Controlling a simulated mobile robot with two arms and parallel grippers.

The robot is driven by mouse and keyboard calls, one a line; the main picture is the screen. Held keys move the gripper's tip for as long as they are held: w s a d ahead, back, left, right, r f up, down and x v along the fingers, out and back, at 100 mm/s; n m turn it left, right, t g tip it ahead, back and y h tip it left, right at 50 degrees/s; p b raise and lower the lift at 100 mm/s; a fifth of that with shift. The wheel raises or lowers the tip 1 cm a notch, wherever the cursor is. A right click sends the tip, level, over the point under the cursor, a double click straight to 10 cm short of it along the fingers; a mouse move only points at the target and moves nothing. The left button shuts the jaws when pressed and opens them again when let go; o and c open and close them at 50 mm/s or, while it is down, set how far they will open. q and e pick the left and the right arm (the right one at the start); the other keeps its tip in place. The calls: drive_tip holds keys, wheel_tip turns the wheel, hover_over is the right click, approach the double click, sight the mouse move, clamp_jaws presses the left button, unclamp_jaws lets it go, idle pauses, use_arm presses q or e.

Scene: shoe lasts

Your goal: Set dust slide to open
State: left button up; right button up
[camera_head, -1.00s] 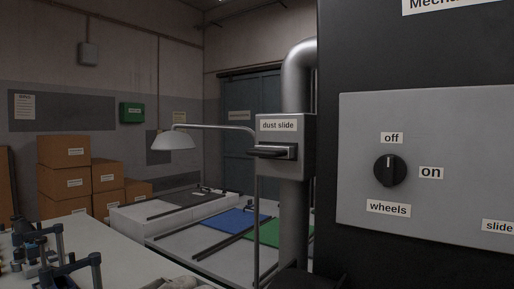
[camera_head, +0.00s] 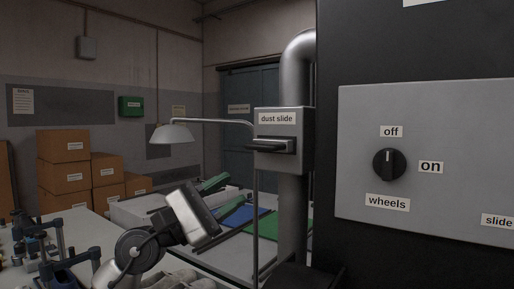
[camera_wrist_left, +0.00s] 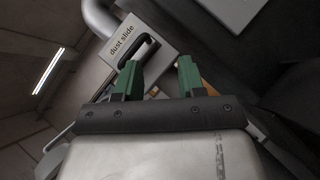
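The dust slide (camera_head: 284,162) is a grey box on a metal pipe, labelled "dust slide", with a dark handle (camera_head: 272,146) sticking out of its front. It also shows in the left wrist view (camera_wrist_left: 117,58), with its dark handle (camera_wrist_left: 139,51) just beyond my fingertips. My left gripper (camera_head: 226,197) is below and left of the box in the head view, pointing up and to the right. Its two green fingers are apart with nothing between them in the left wrist view (camera_wrist_left: 158,76). The handle and fingers do not appear to touch. My right gripper is not in view.
A grey panel (camera_head: 460,120) with a "wheels" knob (camera_head: 389,164) is on the dark machine at the right. A lamp (camera_head: 174,134) with a thin arm and post stands left of the pipe (camera_head: 292,215). Cardboard boxes (camera_head: 64,178) are stacked at the back left.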

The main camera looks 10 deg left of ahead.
sight(253, 148)
use_arm(q)
drive_tip(key=w+a+r+m+y, duration=0.2)
drive_tip(key=a+r+m+y, duration=0.2)
drive_tip(key=r+m+y, duration=0.15)
drive_tip(key=shift+m, duration=0.25)
drive_tip(key=p+x, duration=0.1)
drive_tip(key=x, duration=0.2)
drive_tip(key=p+x, duration=0.2)
drive_tip(key=x, duration=0.1)
drive_tip(key=p+x, duration=0.2)
drive_tip(key=x, duration=0.1)
drive_tip(key=shift+w+d+r, duration=0.1)
drive_tip(key=shift+w+r, duration=0.2)
drive_tip(key=shift+r, duration=0.1)
drive_tip(key=shift+w+d, duration=0.35)
clamp_jaws()
drive_tip(key=shift+f, duration=0.1)
